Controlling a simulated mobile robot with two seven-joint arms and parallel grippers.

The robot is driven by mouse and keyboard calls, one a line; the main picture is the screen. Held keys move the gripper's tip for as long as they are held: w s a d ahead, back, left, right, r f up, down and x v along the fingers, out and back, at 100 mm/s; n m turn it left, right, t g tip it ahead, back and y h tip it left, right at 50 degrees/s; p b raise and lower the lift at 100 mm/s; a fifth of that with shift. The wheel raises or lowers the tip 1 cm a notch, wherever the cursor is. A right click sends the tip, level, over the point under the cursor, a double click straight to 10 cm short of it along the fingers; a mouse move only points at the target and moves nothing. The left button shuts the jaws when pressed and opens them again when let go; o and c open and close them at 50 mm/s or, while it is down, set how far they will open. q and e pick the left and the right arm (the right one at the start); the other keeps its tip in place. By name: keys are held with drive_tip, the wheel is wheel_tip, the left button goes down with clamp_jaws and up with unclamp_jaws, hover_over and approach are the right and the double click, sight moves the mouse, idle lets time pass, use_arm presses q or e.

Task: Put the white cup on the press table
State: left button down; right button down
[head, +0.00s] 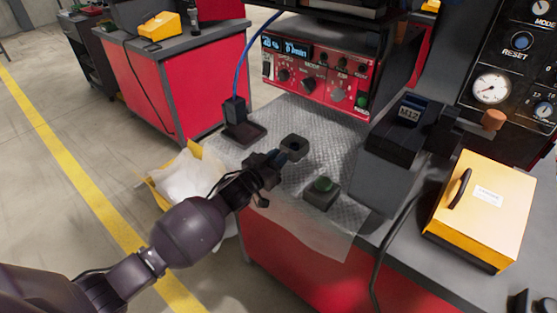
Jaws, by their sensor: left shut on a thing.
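I see no white cup that I can make out in the head view. My left gripper (276,159) reaches in from the left over the grey press table (335,130), whose top is patterned metal. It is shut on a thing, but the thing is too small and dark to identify. A dark square block with a round hole (293,146) shows right at the fingertips; I cannot tell whether they touch it. My right gripper is not in view.
A green-button box (322,194) sits to the right of my gripper. A dark stand with a blue cable (238,122) is behind it. A red control panel (320,75) and a black M12 unit (408,122) border the table. A yellow box (483,207) stands at right.

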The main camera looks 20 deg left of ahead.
use_arm(q)
drive_tip(key=shift+f, duration=0.3)
drive_tip(key=shift+r, duration=0.2)
drive_tip(key=shift+f, duration=0.2)
drive_tip(key=c, duration=1.1)
unclamp_jaws()
